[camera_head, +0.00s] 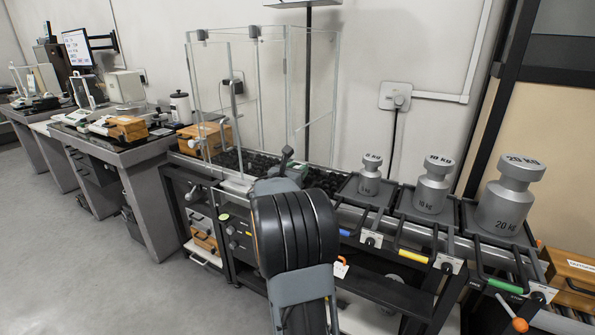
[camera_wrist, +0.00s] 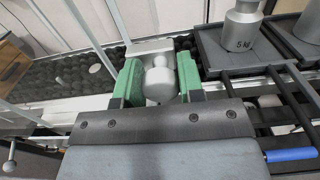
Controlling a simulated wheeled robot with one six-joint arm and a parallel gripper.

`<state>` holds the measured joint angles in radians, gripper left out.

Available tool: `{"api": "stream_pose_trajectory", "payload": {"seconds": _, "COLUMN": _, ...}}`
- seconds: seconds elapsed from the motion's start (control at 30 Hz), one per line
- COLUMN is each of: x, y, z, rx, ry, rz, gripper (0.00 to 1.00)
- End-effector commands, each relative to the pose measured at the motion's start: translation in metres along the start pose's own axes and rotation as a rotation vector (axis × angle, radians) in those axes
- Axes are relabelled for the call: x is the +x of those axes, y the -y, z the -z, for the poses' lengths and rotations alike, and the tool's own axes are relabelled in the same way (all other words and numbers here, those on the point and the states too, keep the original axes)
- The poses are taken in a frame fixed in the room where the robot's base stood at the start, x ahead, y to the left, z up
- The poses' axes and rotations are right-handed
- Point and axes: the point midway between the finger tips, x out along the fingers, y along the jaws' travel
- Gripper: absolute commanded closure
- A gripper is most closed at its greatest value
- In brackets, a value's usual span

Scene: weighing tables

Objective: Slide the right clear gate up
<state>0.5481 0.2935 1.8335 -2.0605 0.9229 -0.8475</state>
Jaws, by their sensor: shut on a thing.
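The right clear gate (camera_head: 318,95) is the see-through panel on the right of the tall clear enclosure in the head view, with its lower part near my arm. In the wrist view my gripper (camera_wrist: 160,78) has its green pads on both sides of a rounded silver knob (camera_wrist: 160,86) and is shut on it. A flat metal piece (camera_wrist: 150,46) shows just beyond the knob. In the head view my arm hides most of my gripper and the knob, so I cannot see how the knob joins the gate.
Right of the enclosure, silver weights, the small one (camera_head: 370,175), the middle one (camera_head: 432,185) and the large one (camera_head: 508,197), stand on black trays. A black studded bed (camera_wrist: 60,80) lies under the enclosure. Other weighing tables (camera_head: 150,150) stand left. Grey floor is clear at lower left.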

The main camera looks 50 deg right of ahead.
Motion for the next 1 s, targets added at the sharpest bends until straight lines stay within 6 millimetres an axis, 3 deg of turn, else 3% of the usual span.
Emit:
{"api": "stream_pose_trajectory", "payload": {"seconds": 0.17, "x": 0.000, "y": -0.001, "z": -0.033, "rx": 0.002, "ry": 0.002, "rz": -0.002, "gripper": 1.00}}
{"api": "stream_pose_trajectory", "payload": {"seconds": 0.5, "x": 0.000, "y": -0.001, "z": -0.140, "rx": 0.003, "ry": 0.003, "rz": -0.003, "gripper": 1.00}}
{"api": "stream_pose_trajectory", "payload": {"seconds": 0.7, "x": 0.000, "y": -0.001, "z": -0.194, "rx": 0.003, "ry": 0.003, "rz": -0.002, "gripper": 1.00}}
{"api": "stream_pose_trajectory", "payload": {"seconds": 1.0, "x": 0.000, "y": 0.000, "z": -0.243, "rx": 0.002, "ry": 0.002, "rz": -0.002, "gripper": 1.00}}
